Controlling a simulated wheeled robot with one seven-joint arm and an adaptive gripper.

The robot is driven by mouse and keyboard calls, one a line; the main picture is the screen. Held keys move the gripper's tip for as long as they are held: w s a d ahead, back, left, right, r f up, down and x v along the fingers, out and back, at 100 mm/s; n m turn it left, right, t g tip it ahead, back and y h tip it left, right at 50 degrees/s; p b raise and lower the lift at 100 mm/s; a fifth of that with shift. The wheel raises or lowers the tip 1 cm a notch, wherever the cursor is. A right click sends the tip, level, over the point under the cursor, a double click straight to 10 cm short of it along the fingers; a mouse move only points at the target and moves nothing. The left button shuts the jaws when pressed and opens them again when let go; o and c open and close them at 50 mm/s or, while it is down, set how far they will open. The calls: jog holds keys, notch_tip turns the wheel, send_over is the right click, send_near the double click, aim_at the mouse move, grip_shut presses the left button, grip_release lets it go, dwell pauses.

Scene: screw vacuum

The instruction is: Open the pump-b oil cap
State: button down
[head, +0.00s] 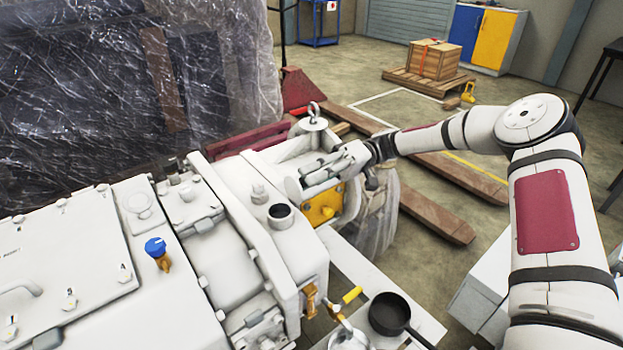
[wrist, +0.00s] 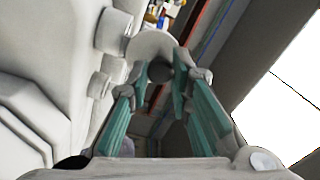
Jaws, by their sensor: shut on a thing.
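The white pump (head: 240,250) fills the lower left of the head view. My gripper (head: 308,180) reaches in from the right over its far end. The gripper is shut on a pale round cap (head: 293,189), seen edge-on and tilted. In the wrist view the same cap (wrist: 153,43) sits between the teal-padded fingertips (wrist: 158,80), with a dark round spot below it. Just in front of the cap, a short neck (head: 281,216) on the pump shows a dark open top. The cap looks apart from this neck. No label shows which pump this is.
A yellow plate (head: 322,205) is on the pump below my gripper. A lifting eye (head: 314,118) rises just behind it. A dark pan (head: 390,314) and a yellow-handled part (head: 350,296) lie on the shelf in front. A blue-topped fitting (head: 156,247) stands at the left.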

jog(key=c, duration=1.4)
grip_release()
jog(key=shift+c, duration=0.2)
jog(key=v, duration=1.2)
jog(key=shift+f, duration=0.1)
